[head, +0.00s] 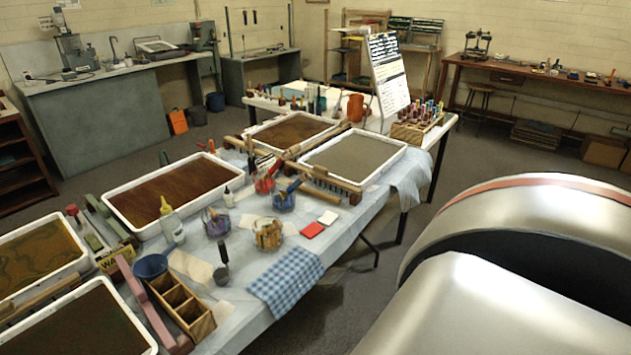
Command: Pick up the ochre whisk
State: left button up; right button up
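I cannot clearly single out the ochre whisk. A glass jar (268,235) near the front edge of the long table holds a bundle of ochre-tan items, too small to tell apart. Other glass jars stand near it: one with blue and purplish items (216,224), one with red-handled items (264,186) and one with a blue-handled item (284,201). Neither of my grippers is in view. A large silver rounded part of my own body fills the lower right.
White-rimmed marbling trays line the long table, including a grey one (353,157) and a brown one (168,192). Floor right of the table is open.

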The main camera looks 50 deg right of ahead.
aim_at(277, 223)
jog(key=z, duration=1.25)
